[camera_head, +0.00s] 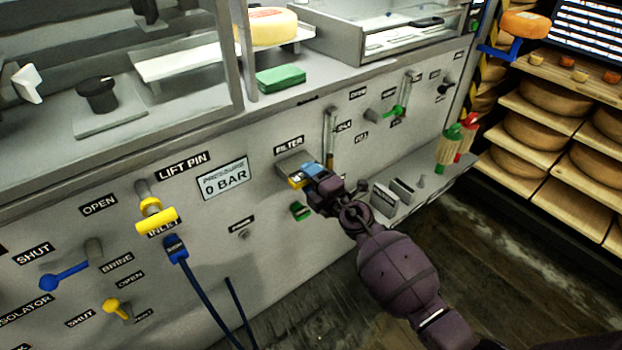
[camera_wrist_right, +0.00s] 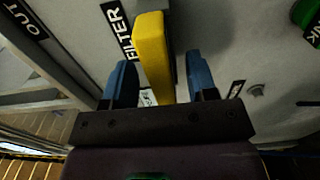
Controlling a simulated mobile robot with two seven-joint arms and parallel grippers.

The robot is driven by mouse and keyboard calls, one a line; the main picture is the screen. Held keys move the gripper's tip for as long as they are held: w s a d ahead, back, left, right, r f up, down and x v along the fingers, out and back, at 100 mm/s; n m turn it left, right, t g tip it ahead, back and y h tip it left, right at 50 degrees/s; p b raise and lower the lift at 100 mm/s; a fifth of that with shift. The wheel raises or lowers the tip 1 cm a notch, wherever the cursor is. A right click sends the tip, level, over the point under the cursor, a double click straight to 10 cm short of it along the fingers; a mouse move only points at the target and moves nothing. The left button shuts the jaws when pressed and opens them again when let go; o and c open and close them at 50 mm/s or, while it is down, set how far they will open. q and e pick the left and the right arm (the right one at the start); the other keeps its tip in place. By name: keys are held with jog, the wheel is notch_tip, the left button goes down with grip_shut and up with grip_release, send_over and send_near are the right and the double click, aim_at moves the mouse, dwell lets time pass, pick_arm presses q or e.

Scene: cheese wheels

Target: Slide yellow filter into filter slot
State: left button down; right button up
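The yellow filter (camera_head: 295,182) is at the grey filter slot housing (camera_head: 293,160) below the FILTER label on the machine front. In the right wrist view the filter (camera_wrist_right: 152,58) is a yellow block standing between my two blue fingers, with its far end against the grey housing (camera_wrist_right: 173,40). How deep it sits in the slot is hidden. My right gripper (camera_head: 314,171) is at the filter; in the wrist view its fingers (camera_wrist_right: 161,82) stand apart, with a clear gap on the filter's right side. My left gripper is out of view.
A grey ledge (camera_head: 415,192) with small blocks is at the right. Cheese shelves (camera_head: 545,120) stand farther right.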

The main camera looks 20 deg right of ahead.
dwell(0.4)
pick_arm(q)
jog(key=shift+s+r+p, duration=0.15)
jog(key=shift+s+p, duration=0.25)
jog(key=shift+p, duration=0.4)
pick_arm(e)
jog(key=v, duration=1)
jog(key=shift+s, duration=0.35)
jog(key=shift+d, duration=0.15)
